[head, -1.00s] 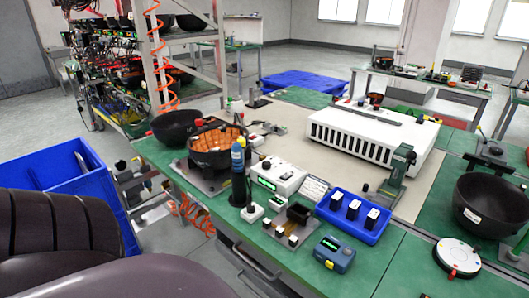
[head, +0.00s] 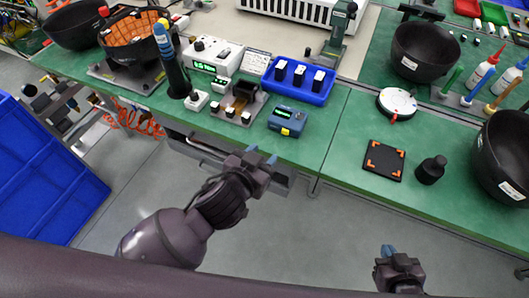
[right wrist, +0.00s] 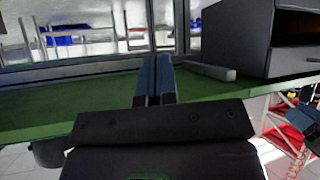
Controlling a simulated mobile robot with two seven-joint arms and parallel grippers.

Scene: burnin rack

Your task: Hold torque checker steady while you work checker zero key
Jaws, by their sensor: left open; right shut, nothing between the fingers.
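The torque checker appears to be the small blue box (head: 287,121) with a dark display and a yellow patch, standing near the front edge of the green bench. Which mark on it is the zero key is too small to tell. My left gripper (head: 261,155) is open and empty, in front of the bench edge and a little below and left of the box in the head view. My right gripper (head: 389,252) is shut and empty, over the floor at lower right, well apart from the box. Its closed blue fingers also show in the right wrist view (right wrist: 154,80).
Left of the box stand a fixture (head: 239,103), a white meter (head: 212,57) and a blue screwdriver (head: 170,62). A blue tray (head: 318,97) lies behind it. Right are a white round dial (head: 397,103), a black pad (head: 384,159) and black bowls (head: 425,51). Bench right of the box is clear.

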